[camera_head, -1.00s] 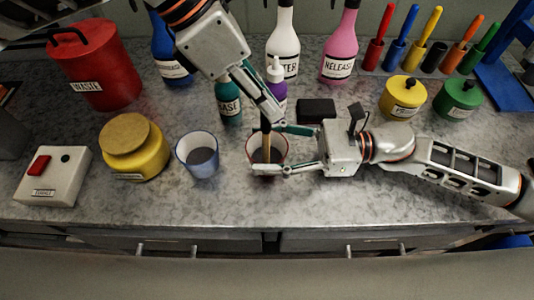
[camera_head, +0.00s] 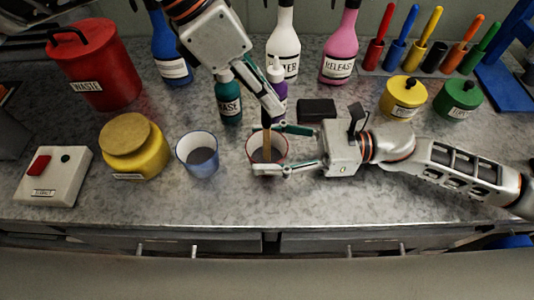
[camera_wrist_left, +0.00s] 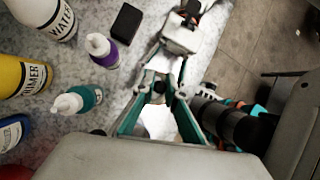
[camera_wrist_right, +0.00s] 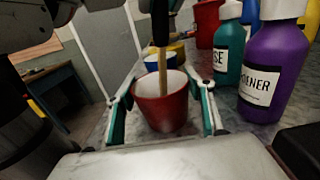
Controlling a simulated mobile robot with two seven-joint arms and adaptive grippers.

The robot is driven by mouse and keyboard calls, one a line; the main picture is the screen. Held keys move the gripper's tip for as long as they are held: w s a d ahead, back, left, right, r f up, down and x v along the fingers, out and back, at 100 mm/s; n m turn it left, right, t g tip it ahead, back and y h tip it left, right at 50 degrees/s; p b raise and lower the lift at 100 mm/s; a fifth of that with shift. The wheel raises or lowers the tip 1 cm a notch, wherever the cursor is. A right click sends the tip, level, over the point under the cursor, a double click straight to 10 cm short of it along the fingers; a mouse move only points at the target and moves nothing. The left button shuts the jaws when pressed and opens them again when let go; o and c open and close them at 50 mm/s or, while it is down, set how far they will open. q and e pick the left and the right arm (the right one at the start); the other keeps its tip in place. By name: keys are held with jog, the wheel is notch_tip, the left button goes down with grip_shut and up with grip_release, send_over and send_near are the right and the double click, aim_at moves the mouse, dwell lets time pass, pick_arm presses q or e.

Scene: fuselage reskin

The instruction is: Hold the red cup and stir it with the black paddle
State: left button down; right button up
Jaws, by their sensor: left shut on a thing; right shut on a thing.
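The red cup (camera_wrist_right: 160,110) stands upright on the counter, between the fingers of my right gripper (camera_head: 256,150). That gripper is shut on it from the right side. My left gripper (camera_head: 268,112) is above the cup, pointing down, shut on the paddle (camera_wrist_right: 162,65). The paddle shows a black upper part and a tan shaft, whose lower end goes down inside the cup. The contents look dark in the head view. The paddle's tip is hidden in the cup. In the left wrist view, the gripper's own fingers and a bright patch obscure the cup.
A blue cup (camera_head: 198,156) and a yellow jar (camera_head: 133,148) stand left of the red cup. Teal (camera_head: 229,103) and purple (camera_head: 278,92) bottles stand close behind the left gripper. A black block (camera_head: 317,109) lies behind the right gripper. The counter's front strip is clear.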

dwell(0.3)
pick_arm(q)
jog(key=shift+r, duration=5)
pick_arm(e)
jog(key=o, duration=1.2)
jog(key=d, duration=1.2)
jog(key=shift+w+d, duration=0.1)
jog(key=shift+w, duration=0.05)
pick_arm(q)
jog(key=shift+s, duration=0.15)
